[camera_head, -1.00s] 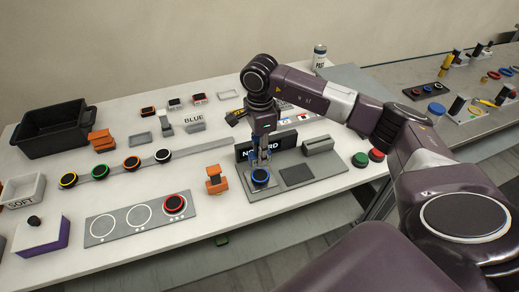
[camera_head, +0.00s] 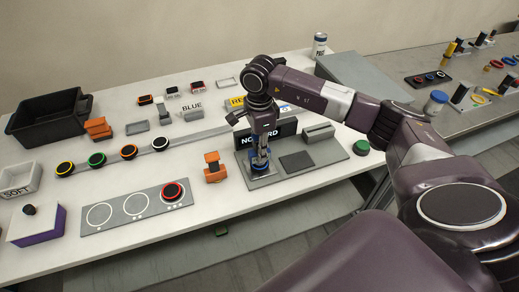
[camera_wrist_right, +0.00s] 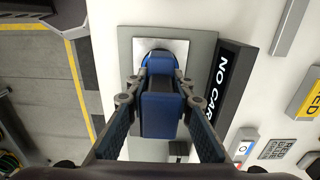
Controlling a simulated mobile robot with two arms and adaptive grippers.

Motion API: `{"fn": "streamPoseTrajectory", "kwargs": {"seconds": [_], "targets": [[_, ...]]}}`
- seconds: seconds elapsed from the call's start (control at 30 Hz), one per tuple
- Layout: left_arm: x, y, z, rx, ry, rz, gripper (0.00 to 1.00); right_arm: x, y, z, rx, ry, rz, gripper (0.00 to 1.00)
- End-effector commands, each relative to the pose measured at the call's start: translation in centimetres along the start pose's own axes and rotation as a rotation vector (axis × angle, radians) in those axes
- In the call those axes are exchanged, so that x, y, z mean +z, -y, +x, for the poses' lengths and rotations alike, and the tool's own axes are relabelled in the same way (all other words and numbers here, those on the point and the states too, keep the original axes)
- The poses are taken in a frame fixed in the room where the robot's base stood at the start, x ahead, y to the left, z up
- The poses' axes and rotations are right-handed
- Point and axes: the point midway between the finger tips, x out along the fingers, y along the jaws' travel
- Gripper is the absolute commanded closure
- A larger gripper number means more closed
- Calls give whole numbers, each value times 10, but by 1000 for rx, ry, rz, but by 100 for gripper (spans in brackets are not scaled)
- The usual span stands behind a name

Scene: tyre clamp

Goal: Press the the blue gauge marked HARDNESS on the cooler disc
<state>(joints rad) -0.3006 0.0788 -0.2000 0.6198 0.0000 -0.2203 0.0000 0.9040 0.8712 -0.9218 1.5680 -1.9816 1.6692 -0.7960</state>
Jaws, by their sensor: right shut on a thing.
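My right gripper (camera_head: 262,145) is shut on the blue gauge (camera_wrist_right: 160,100), whose marking I cannot read. It points down over the grey station plate (camera_head: 281,178). A dark disc with a blue ring (camera_head: 259,166) lies on that plate directly under the gauge. The gauge's lower end looks at or very close to the disc's top; contact cannot be told. In the right wrist view the gauge hides most of the disc. My left gripper is not in view.
A black NO CARD sign (camera_head: 266,133) stands just behind the station. An orange holder (camera_head: 213,167) stands left of it, and a green button (camera_head: 362,147) right. A grey three-circle board (camera_head: 138,208) with a red-ringed disc (camera_head: 173,192) lies at front left.

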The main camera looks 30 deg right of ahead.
Motion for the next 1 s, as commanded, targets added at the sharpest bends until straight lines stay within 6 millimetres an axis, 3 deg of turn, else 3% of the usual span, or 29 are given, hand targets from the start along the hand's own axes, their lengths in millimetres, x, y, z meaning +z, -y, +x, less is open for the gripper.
{"fn": "streamPoseTrajectory", "kwargs": {"seconds": [1.0], "targets": [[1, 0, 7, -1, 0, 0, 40, 0, 0, 8, -1, 0, 0, 98]]}}
